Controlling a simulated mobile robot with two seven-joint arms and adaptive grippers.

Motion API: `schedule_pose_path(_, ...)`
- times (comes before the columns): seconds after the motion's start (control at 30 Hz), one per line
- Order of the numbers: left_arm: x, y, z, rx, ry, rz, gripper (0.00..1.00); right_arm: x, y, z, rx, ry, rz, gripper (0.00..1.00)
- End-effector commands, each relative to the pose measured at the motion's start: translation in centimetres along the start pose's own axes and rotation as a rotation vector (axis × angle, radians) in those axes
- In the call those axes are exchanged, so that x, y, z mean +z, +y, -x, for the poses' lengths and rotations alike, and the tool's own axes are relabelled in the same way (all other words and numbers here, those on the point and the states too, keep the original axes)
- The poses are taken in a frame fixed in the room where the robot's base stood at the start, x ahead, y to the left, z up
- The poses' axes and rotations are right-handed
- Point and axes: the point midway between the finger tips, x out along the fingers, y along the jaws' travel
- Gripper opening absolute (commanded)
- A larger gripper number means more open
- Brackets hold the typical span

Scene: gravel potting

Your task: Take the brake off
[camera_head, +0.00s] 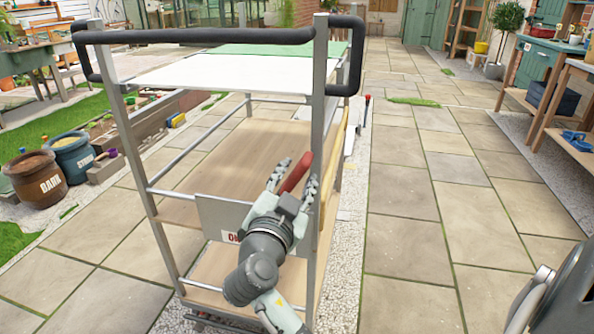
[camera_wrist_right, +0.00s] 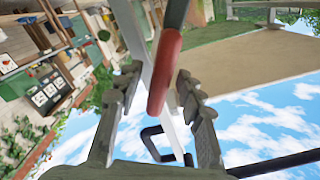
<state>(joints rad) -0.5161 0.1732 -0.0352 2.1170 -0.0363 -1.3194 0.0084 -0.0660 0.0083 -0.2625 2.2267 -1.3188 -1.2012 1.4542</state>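The cart (camera_head: 143,141) is a metal-framed trolley with wooden shelves and a black push handle (camera_head: 195,36). A red lever (camera_head: 296,173) shows at its near right post. My right gripper (camera_head: 299,171) is at this lever with one finger on each side. In the right wrist view the red lever (camera_wrist_right: 164,75) lies between the two spread fingers, and I cannot tell whether either touches it. A light plate (camera_head: 218,215) below carries red letters starting with "O"; my gripper hides the rest. My left gripper is not in view.
The cart's right post (camera_head: 318,110) stands close beside my right gripper. A brown pot (camera_head: 37,180) and a blue-grey pot (camera_head: 73,156) stand at the left. A workbench (camera_head: 560,100) is at the far right. The paving (camera_head: 420,215) right of the cart is clear.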

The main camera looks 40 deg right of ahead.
Motion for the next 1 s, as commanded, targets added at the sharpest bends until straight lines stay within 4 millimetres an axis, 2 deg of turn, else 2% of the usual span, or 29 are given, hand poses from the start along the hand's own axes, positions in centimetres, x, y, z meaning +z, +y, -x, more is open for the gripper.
schedule_pose_path(0.3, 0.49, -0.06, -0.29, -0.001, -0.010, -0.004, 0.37, 0.00, 0.01, 0.05, 0.000, 0.000, 0.000, 0.37)
schedule_pose_path(0.6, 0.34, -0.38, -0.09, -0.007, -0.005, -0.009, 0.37, 0.00, 0.01, 0.03, 0.000, 0.000, 0.000, 0.00)
schedule_pose_path(1.0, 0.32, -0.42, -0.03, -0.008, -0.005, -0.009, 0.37, -0.02, -0.05, -0.04, 0.000, 0.000, 0.002, 0.00)
